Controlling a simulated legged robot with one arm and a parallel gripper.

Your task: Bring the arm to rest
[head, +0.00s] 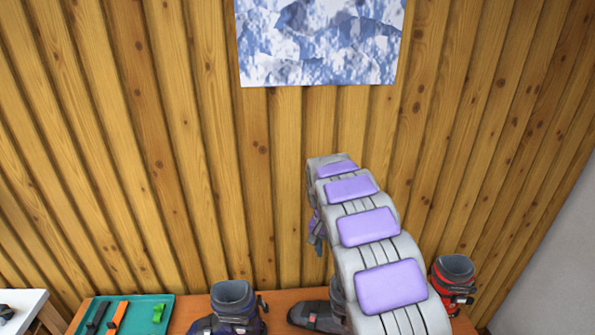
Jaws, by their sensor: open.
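My arm reaches from the lower right up and away over the bench in the head view, with purple pads along its grey links. It bends down at its far end. My gripper (317,238) hangs there in front of the plank wall, small and partly hidden behind my arm. Its jaws look open, and I see nothing held in them. It is above the bench (280,299), apart from the things on it.
A dark blue boot (232,298), a partly hidden grey boot (313,316) and a red boot (455,270) stand on the bench. A teal tray (140,325) holds black, orange and green items. A white table (28,300) is at left. A snowy mountain poster (320,45) hangs above.

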